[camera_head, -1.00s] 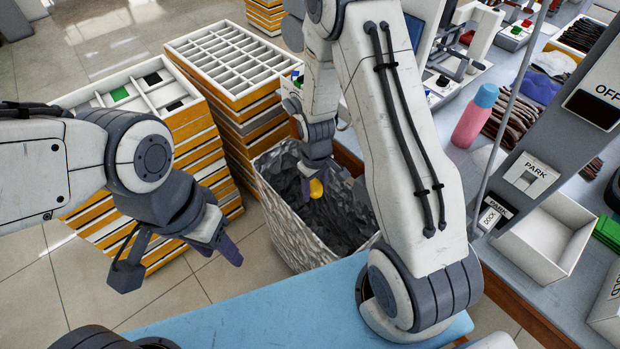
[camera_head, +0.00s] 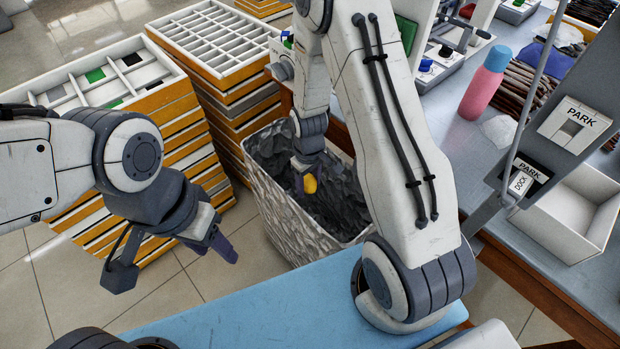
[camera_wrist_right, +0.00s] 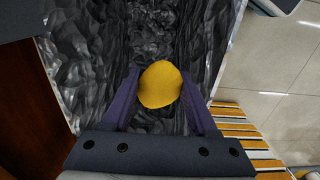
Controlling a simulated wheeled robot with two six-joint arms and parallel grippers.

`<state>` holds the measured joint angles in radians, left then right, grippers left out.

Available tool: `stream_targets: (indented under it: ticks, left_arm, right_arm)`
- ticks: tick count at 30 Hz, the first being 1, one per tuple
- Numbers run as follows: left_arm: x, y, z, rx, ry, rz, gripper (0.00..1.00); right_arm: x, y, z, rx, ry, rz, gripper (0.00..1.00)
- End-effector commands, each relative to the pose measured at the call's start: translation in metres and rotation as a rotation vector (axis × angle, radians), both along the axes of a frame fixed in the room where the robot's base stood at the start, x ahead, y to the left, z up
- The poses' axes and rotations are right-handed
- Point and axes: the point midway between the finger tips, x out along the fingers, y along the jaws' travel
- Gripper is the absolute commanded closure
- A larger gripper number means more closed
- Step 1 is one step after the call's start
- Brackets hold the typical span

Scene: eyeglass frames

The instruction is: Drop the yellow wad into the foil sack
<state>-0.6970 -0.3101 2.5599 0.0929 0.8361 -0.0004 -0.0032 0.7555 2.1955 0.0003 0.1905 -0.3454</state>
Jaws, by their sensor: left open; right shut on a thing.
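The yellow wad (camera_head: 309,185) is a small rounded lump held between the fingers of my right gripper (camera_head: 304,187). In the right wrist view the wad (camera_wrist_right: 160,84) sits between the two purple fingers, with the dark crinkled inside of the sack behind it. The foil sack (camera_head: 283,214) is an open, silvery, crumpled container standing on the floor, dark inside. The right gripper is over the sack's opening; its exact height against the rim is hard to tell. My left gripper (camera_head: 226,248) is open and empty, left of the sack.
Stacked orange-edged trays (camera_head: 215,45) stand behind and left of the sack. A blue surface (camera_head: 240,310) lies in front. At the right, a counter holds a pink bottle (camera_head: 485,84) and a white open box (camera_head: 575,215). Tiled floor shows at the left.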

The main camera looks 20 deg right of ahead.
Motion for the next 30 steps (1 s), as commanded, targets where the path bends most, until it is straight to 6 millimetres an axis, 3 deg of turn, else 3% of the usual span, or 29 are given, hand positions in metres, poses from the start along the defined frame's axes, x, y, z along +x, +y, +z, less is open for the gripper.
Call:
stream_targets:
  ticks: [1, 3, 17, 27, 30]
  left_arm:
    - [0.000, 0.000, -0.027, 0.000, 0.000, 0.000, 0.50]
    - [0.000, 0.000, -0.044, 0.000, 0.000, 0.000, 0.50]
    - [0.000, 0.000, -0.143, 0.000, 0.000, 0.000, 0.50]
    - [0.000, 0.000, -0.225, 0.001, 0.001, 0.000, 0.50]
    - [0.000, 0.000, -0.240, 0.001, 0.001, 0.000, 0.50]
  right_arm:
    - [0.000, 0.000, -0.027, 0.000, 0.000, 0.000, 0.93]
    - [0.000, 0.000, -0.044, 0.000, 0.000, 0.000, 0.93]
    - [0.000, 0.000, -0.143, 0.000, 0.000, 0.000, 0.93]
    - [0.000, 0.000, -0.225, 0.000, 0.000, 0.000, 0.93]
    - [0.000, 0.000, -0.240, 0.000, 0.000, 0.000, 0.93]
